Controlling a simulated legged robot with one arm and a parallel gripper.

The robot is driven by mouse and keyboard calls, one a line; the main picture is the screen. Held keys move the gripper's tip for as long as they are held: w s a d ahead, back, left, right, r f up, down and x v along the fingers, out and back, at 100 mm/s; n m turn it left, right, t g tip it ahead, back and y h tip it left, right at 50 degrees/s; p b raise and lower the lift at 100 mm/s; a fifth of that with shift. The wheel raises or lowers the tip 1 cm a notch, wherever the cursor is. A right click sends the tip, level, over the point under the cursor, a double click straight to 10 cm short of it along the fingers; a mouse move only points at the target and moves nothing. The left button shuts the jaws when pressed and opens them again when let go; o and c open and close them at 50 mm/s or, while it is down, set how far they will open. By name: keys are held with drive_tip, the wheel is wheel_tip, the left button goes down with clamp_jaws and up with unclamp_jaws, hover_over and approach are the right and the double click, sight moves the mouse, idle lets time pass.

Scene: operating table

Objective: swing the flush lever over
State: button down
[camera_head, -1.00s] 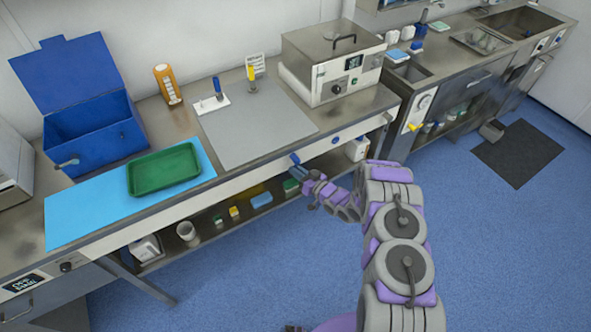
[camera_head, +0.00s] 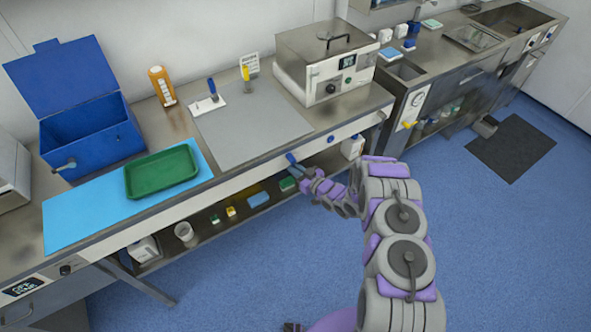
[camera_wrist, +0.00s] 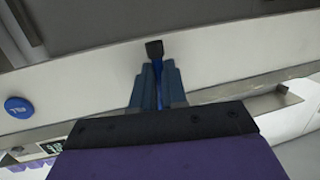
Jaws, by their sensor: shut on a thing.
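A blue lever (camera_head: 290,157) sits on the white front panel of the bench. In the wrist view its dark hub (camera_wrist: 154,50) is at the top middle, and its blue handle runs down between my fingers. My gripper (camera_wrist: 157,70) is shut on this handle, one blue-grey finger on each side. The fingers hide part of the handle. In the head view my gripper (camera_head: 299,167) is small, just in front of the panel.
A round blue button (camera_wrist: 18,107) is on the same panel. Above are a grey mat (camera_head: 245,135), a green tray (camera_head: 162,170) and a metal bath (camera_head: 325,65). A lower shelf (camera_head: 210,232) holds small items. The floor in front is clear.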

drive_tip(key=shift+s+f, duration=0.2)
drive_tip(key=shift+f, duration=0.25)
drive_tip(key=c, duration=1.3)
unclamp_jaws()
drive_tip(key=shift+w, duration=0.15)
drive_tip(key=shift+c, duration=0.2)
drive_tip(key=shift+o, duration=0.9)
drive_tip(key=shift+r, duration=0.25)
drive_tip(key=p+v, duration=0.1)
drive_tip(key=v, duration=1.6)
drive_tip(key=shift+d+p, duration=0.25)
drive_tip(key=shift+p, duration=0.05)
